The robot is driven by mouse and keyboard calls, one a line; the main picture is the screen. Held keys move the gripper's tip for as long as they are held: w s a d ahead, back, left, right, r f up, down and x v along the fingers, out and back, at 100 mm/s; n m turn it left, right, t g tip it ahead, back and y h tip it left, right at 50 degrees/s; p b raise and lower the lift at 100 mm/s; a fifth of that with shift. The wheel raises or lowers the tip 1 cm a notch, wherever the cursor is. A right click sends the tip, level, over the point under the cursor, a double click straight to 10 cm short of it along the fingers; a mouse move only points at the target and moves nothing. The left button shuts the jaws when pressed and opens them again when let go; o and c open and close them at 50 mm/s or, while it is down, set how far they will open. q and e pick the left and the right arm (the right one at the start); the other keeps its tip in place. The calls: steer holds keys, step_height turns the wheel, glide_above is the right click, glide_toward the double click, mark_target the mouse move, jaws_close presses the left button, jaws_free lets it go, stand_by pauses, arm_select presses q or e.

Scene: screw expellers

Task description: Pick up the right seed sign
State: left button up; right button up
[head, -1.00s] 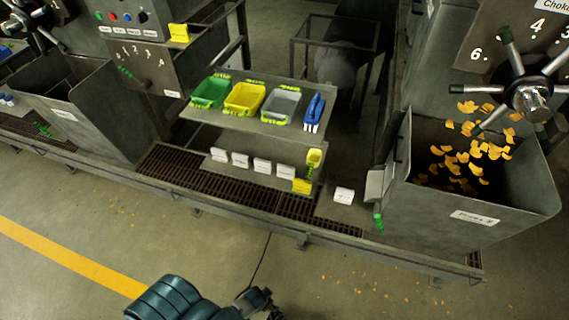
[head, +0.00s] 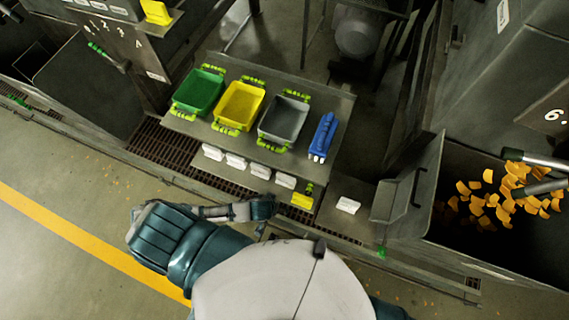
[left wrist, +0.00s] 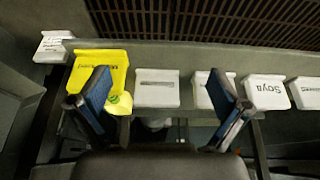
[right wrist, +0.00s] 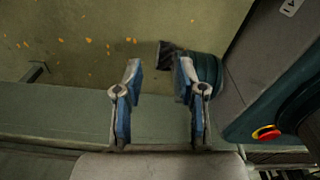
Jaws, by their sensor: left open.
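Several white seed signs stand in a row on the lower shelf. The rightmost white sign (head: 286,180) has a yellow sign (head: 302,200) to its right. In the left wrist view the order is reversed: that white sign (left wrist: 157,90) stands between the yellow sign (left wrist: 100,72) and another white sign (left wrist: 208,92); its print is unreadable. My left gripper (head: 263,207) is in front of the shelf. In the left wrist view my left gripper (left wrist: 160,88) is open and empty, its fingers either side of the rightmost white sign, apparently short of it. My right gripper (right wrist: 158,68) is open and empty above the floor.
Green (head: 199,92), yellow (head: 239,105) and grey (head: 284,119) trays and a blue item (head: 322,137) sit on the upper shelf above the signs. A separate white sign (head: 348,204) stands to the right. A bin of orange pieces (head: 490,200) is at far right.

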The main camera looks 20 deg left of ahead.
mark_target(286, 177)
arm_select(q)
steer(key=w, duration=1)
steer(key=shift+w+a+r, duration=0.1)
steer(key=shift+w, duration=0.2)
steer(key=shift+w+a, duration=0.1)
steer(key=shift+w, duration=0.1)
steer(key=shift+w+a+f+b, duration=0.2)
steer(key=shift+w+f+b, duration=0.25)
steer(key=shift+w, duration=0.2)
steer(key=x, duration=0.4)
steer(key=shift+d+b, duration=0.15)
steer(key=shift+b, duration=0.25)
steer(key=shift+d, duration=0.1)
steer(key=c, duration=0.7)
arm_select(e)
steer(key=w, duration=0.3)
steer(key=shift+a+f, duration=0.25)
steer(key=shift+a, duration=0.05)
